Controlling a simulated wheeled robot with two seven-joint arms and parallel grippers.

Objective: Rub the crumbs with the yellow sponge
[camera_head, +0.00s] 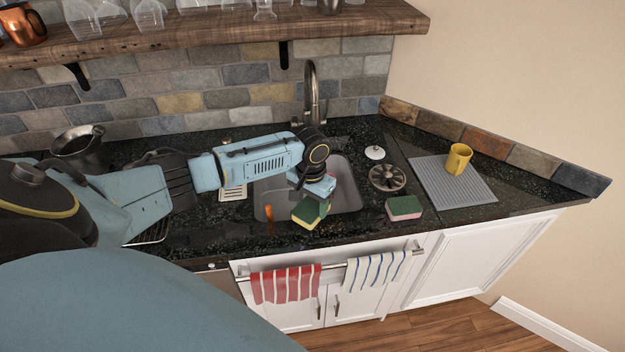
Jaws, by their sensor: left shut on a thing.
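The yellow sponge (311,216), with a dark green scouring side, is held tilted at the front edge of the sink. My left gripper (314,192) reaches in from the left and is shut on this sponge, covering its upper part. I cannot make out any crumbs on the dark speckled counter (350,227); they may be too small to see or hidden. My right gripper is not in view.
The sink (346,189) lies under and behind my gripper, with a tall faucet (312,93). A green and pink sponge (404,208), a strainer (387,178), a white stopper (375,152), a grey mat (431,179) and a yellow mug (458,158) are right. Above hangs a wooden shelf (230,28).

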